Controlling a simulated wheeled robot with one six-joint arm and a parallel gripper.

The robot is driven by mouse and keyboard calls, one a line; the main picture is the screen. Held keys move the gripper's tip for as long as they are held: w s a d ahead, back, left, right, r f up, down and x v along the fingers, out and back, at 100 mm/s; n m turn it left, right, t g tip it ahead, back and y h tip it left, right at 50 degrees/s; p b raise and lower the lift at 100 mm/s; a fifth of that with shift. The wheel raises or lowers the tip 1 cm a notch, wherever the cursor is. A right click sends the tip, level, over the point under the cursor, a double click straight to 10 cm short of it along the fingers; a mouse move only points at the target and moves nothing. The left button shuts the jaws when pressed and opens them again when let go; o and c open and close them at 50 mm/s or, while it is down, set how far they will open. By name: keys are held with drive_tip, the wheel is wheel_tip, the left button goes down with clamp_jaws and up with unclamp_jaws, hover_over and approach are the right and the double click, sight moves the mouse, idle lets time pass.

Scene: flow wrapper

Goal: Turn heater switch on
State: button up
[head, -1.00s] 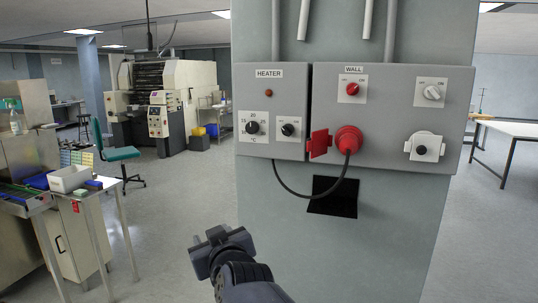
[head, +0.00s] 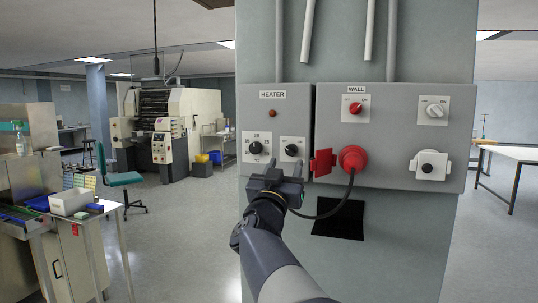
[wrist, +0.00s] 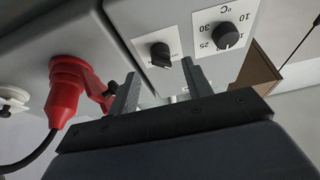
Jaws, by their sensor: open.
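The heater switch (head: 292,150) is a black rotary knob on a white plate, at the lower right of the grey HEATER box (head: 291,115). It also shows upside down in the wrist view (wrist: 161,54), ahead of and between my two fingers. My gripper (head: 283,172) is open and empty, just below the switch and apart from it. It also shows in the wrist view (wrist: 162,88). A temperature dial (head: 256,148) sits left of the switch. The dark red lamp (head: 271,114) above looks unlit.
The WALL box (head: 391,106) adjoins on the right. Its red plug (head: 352,158), with an open red flap (head: 323,162), is close to my gripper. A black cable (head: 334,209) loops below toward the HEATER box. A black opening (head: 338,222) is in the column.

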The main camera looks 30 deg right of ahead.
sight(290, 154)
drive_tip(key=x, duration=0.5)
drive_tip(key=shift+r+p, duration=0.1)
drive_tip(key=shift+p, duration=0.3)
drive_tip(key=c, duration=1)
